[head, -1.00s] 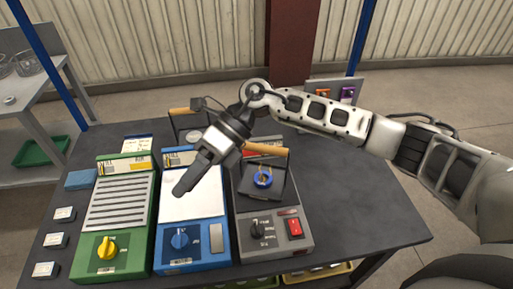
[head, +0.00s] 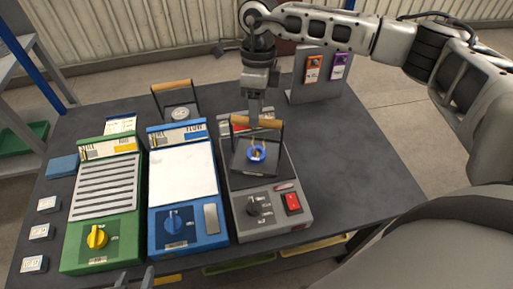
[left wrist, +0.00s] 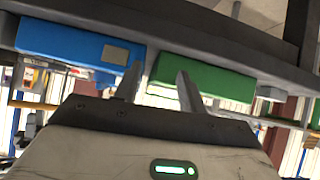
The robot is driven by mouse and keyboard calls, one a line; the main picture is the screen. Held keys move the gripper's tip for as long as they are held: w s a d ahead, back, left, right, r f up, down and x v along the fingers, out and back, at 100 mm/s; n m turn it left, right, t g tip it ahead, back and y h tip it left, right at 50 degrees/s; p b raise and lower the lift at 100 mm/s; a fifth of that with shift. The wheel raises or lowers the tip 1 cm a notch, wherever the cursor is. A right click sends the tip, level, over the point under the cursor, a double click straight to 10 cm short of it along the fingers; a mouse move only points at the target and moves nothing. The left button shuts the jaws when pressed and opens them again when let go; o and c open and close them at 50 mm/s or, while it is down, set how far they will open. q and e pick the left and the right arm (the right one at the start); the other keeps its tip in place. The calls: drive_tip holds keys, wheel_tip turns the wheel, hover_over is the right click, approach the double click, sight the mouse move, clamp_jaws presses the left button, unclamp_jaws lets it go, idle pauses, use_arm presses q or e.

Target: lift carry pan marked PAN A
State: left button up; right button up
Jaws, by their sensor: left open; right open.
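Two dark carry pans with wooden bar handles are in the head view. I cannot read a PAN A mark on either. My right gripper (head: 254,110) is open, pointing down just behind the front pan's handle (head: 255,122); I cannot tell whether it touches. My left gripper (head: 147,277) is open and empty at the bottom edge; its fingers (left wrist: 158,82) also show in the left wrist view.
A green slatted unit (head: 103,190), a blue unit (head: 184,175) and a grey unit (head: 262,205) stand side by side on the dark table (head: 365,180). Small white blocks lie at the left. A panel with orange and purple tags (head: 312,85) stands at the back right. The table's right side is clear.

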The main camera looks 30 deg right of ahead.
use_arm(q)
drive_tip(key=shift+f, duration=0.1)
use_arm(e)
drive_tip(key=shift+s+f, duration=0.1)
drive_tip(key=shift+f, duration=0.4)
use_arm(q)
drive_tip(key=f+b, duration=0.1)
drive_tip(key=b, duration=0.2)
drive_tip(key=shift+f, duration=0.35)
use_arm(e)
drive_tip(key=f, duration=0.4)
drive_tip(key=shift+s+a+f, duration=0.25)
drive_tip(key=shift+s+f, duration=0.05)
use_arm(q)
drive_tip(key=shift+r, duration=0.2)
use_arm(e)
drive_tip(key=shift+f, duration=0.1)
use_arm(q)
drive_tip(key=shift+w+r, duration=0.1)
drive_tip(key=shift+r, duration=0.1)
use_arm(e)
clamp_jaws()
